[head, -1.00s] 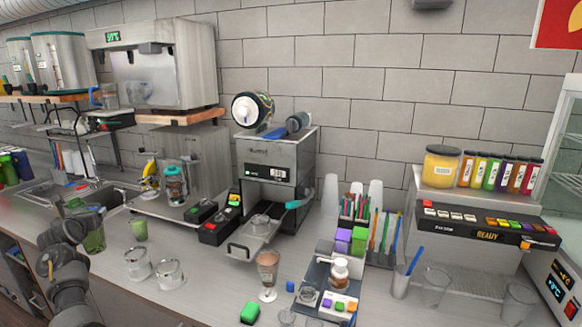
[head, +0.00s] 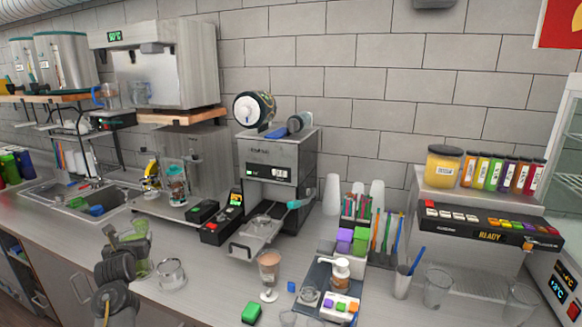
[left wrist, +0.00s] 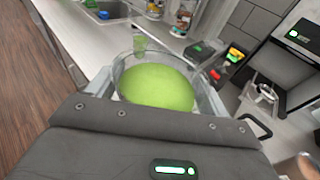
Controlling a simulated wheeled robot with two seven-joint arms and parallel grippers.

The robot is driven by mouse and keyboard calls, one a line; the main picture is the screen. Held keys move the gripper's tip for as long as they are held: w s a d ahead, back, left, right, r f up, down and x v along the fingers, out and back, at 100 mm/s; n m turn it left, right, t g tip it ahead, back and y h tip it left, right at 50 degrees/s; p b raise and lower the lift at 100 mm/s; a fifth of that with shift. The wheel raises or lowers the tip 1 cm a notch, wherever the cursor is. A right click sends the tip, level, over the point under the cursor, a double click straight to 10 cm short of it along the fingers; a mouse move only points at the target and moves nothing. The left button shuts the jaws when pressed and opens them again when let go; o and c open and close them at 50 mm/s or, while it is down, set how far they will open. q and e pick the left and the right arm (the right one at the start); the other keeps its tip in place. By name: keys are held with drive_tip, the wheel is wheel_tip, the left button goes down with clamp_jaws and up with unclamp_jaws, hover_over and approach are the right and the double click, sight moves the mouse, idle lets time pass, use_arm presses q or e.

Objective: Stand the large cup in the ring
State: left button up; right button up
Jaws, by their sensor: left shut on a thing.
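A large clear cup with green contents (head: 142,254) is held in my left gripper (head: 127,238) over the counter at the left. In the left wrist view the cup (left wrist: 158,86) sits upright between the two fingers, its round rim and green surface facing the camera. The ring (head: 262,224) is on the pulled-out tray of the grey cup sealer (head: 277,172), to the right of the held cup and apart from it. The ring also shows at the right of the left wrist view (left wrist: 265,92). My right gripper is out of view.
An upturned clear glass (head: 171,274) stands just right of the held cup. A black control box (head: 214,229) is left of the sealer tray.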

use_arm(q)
drive_tip(key=s+d+f+m+t+h, duration=0.1)
drive_tip(key=s+d+m+h, duration=0.3)
drive_tip(key=d, duration=0.8)
drive_tip(key=s+d+f+t+h, duration=0.1)
drive_tip(key=s+d+f, duration=0.1)
drive_tip(key=s+d, duration=0.75)
drive_tip(key=s+d+r+m+h, duration=0.15)
drive_tip(key=s+d+r, duration=0.35)
drive_tip(key=s+d, duration=0.6)
wheel_tip(320, 180, down, 14)
drive_tip(key=b, duration=1.4)
drive_tip(key=shift+s+a+f, duration=0.2)
